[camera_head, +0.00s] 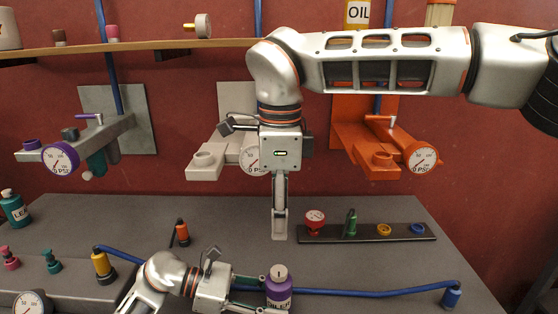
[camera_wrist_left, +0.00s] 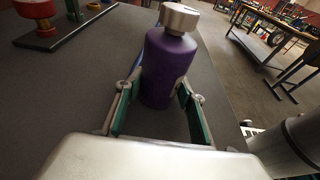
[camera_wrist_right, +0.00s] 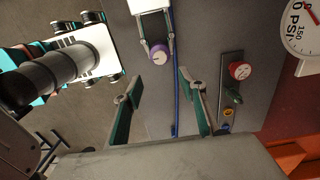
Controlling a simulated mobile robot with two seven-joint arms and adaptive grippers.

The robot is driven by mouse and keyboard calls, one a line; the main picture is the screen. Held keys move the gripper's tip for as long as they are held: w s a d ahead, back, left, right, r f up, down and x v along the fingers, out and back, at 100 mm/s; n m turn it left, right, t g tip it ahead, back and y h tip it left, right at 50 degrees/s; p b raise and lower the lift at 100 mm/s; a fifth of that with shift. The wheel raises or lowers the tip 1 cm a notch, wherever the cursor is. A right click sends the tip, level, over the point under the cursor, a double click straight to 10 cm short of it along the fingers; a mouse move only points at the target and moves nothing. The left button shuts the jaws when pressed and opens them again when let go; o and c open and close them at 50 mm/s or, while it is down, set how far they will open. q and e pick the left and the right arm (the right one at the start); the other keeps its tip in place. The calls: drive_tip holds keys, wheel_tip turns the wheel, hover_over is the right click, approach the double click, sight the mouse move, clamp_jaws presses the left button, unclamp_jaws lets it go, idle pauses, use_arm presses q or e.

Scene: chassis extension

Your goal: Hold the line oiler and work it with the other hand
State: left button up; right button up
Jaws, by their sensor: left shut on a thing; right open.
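The line oiler (camera_head: 279,291) is a purple bottle with a pale metal cap, upright at the front of the grey bench. My left gripper (camera_head: 264,291) is shut on its body from the left. In the left wrist view the oiler (camera_wrist_left: 166,65) stands between the green finger pads, cap clear above them. My right gripper (camera_head: 279,236) points down, open and empty, above the bench behind the oiler. In the right wrist view its spread fingers (camera_wrist_right: 158,82) have nothing between them. The oiler's round cap (camera_wrist_right: 160,54) shows beyond them, apart from them.
A dark strip (camera_head: 400,236) holds a red gauge, a green part and yellow and blue rings at right. A blue hose (camera_head: 380,292) runs along the bench front. Grey, white and orange (camera_head: 370,142) wall brackets carry gauges behind. Small coloured bottles stand at left.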

drive_tip(key=shift+r, duration=2.4)
use_arm(q)
drive_tip(key=o, duration=0.9)
drive_tip(key=shift+o, duration=0.2)
drive_tip(key=shift+a, duration=0.15)
